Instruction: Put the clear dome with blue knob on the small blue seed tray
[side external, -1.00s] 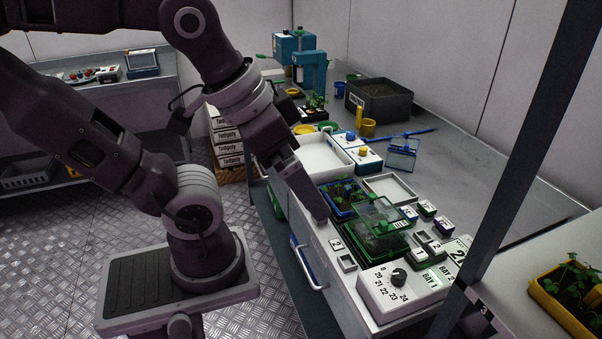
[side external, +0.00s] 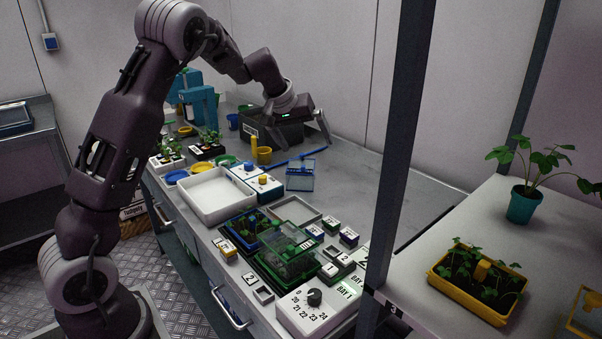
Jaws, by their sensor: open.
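The small blue seed tray (side external: 237,239) holds green seedlings and sits nearer the front, between the white tray and a green-edged clear cover. My gripper (side external: 299,136) is open and empty, with its fingers spread. It hangs behind and above the dome in the picture, apart from it, in front of the dark soil box.
A blue stick (side external: 303,155) lies just behind the dome. The dark box (side external: 272,133) stands at the back. A green-edged clear cover (side external: 290,243) crowds the blue tray's right side. A shelf post (side external: 402,140) rises at right. The bench right of the dome is clear.

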